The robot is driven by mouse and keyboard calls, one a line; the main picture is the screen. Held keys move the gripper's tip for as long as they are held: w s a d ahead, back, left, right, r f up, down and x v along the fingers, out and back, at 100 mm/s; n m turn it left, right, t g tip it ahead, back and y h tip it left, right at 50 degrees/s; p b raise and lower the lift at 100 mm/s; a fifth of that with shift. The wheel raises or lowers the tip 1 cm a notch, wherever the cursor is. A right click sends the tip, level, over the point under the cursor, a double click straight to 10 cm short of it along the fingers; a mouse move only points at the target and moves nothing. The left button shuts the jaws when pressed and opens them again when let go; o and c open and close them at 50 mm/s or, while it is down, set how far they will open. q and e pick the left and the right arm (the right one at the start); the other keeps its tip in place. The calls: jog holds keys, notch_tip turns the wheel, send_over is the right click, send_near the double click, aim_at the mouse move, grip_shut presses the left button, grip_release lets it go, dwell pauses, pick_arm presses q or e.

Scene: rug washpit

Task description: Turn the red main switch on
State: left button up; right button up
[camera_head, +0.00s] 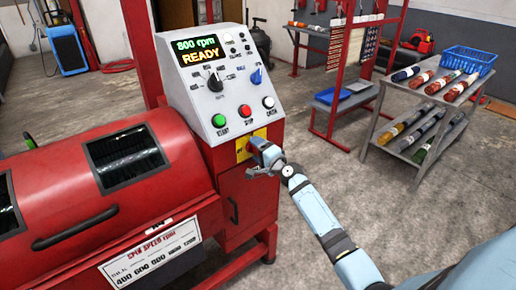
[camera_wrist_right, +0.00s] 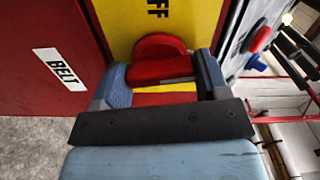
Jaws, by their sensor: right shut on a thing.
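The red main switch (camera_wrist_right: 160,68) sits on a yellow plate (camera_wrist_right: 205,25) in the right wrist view, with part of the lettering "FF" above it. My right gripper (camera_wrist_right: 165,82) is shut on the switch's red handle, one blue-grey finger at each side. In the head view the yellow plate (camera_head: 243,149) is on the red cabinet below the control panel. There my right gripper (camera_head: 262,150) is up against the plate and hides most of the switch. My left gripper is out of view.
The panel (camera_head: 215,85) above has green, red and white buttons, knobs and a lit display (camera_head: 196,50) reading "800 rpm READY". A red drum machine (camera_head: 100,190) stands at the left. A grey cart (camera_head: 400,100) with rolled rugs and a blue basket (camera_head: 468,59) stands right, with clear floor between.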

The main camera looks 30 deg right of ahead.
jog(key=shift+m, duration=1)
jog(key=o, duration=0.9)
jog(key=shift+o, duration=0.2)
jog(key=s+d, duration=0.1)
jog(key=s, duration=1.2)
jog(key=shift+s+p, duration=0.4)
jog(key=shift+p, duration=0.05)
